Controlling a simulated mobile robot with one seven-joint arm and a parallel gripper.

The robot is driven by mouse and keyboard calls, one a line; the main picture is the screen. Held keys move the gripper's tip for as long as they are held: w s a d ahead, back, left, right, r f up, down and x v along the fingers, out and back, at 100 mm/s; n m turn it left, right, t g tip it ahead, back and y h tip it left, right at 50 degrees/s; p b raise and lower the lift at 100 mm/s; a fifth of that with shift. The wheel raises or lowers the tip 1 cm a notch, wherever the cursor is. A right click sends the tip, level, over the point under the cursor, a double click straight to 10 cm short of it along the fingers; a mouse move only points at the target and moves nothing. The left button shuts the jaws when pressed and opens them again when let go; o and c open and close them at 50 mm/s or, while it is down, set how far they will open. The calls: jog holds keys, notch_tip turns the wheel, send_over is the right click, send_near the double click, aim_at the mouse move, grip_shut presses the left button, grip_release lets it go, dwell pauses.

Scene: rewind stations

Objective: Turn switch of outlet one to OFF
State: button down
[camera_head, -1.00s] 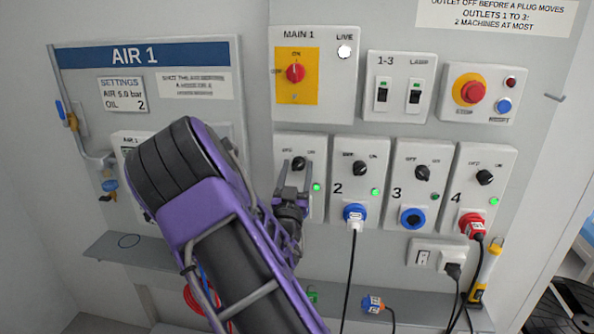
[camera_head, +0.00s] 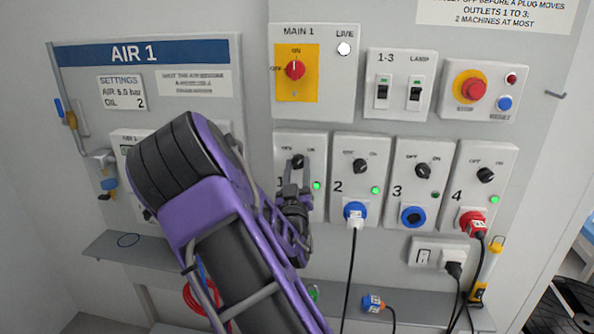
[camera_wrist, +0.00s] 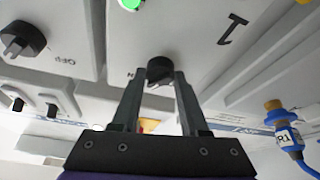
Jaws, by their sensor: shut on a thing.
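Outlet one's grey box (camera_head: 317,142) is on the wall panel, left of outlet two. Its black rotary switch (camera_head: 297,161) sits below the OFF and ON marks, and its green lamp (camera_head: 317,186) is lit. My gripper (camera_head: 299,171) has come up from below and is shut on this switch. In the wrist view, the two fingers of my gripper (camera_wrist: 160,80) flank the black switch knob (camera_wrist: 159,67), beside a "1" mark. The fingers partly cover the knob, so its exact pointing is hard to tell. My arm hides the lower part of outlet one.
Outlet two (camera_head: 343,145) is close on the right, with a blue-and-white plug (camera_head: 355,213) in it. Outlets three (camera_head: 409,185) and four (camera_head: 486,155) stand further right. The main switch (camera_head: 295,70) is above. A shelf (camera_head: 107,246) juts out below left.

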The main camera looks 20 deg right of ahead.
jog(key=n+y, duration=0.1)
jog(key=n, duration=0.1)
jog(key=n+y, duration=0.1)
jog(key=n, duration=0.2)
jog(key=shift+s+d+t+y, duration=0.1)
jog(key=shift+t+y, duration=0.2)
jog(key=n+y, duration=0.2)
jog(key=n, duration=0.3)
jog(key=shift+r, duration=0.15)
jog(key=n+y+p, duration=0.1)
jog(key=n, duration=0.1)
jog(key=n+g+p, duration=0.1)
jog(key=n, duration=0.2)
jog(key=shift+r+y, duration=0.15)
jog(key=shift+y, duration=0.25)
jog(key=shift+d+n+g+y+p, duration=0.15)
jog(key=shift+n+g+p, duration=0.25)
jog(key=shift+n, duration=0.5)
jog(key=shift+a+n+g+y+p, duration=0.15)
jog(key=shift+n+g+p, duration=0.2)
jog(key=shift+n, duration=0.55)
jog(key=shift+d, duration=0.1)
jog(key=shift+c, duration=2.1)
grip_release()
jog(key=v, duration=0.7)
jog(key=shift+s, duration=0.35)
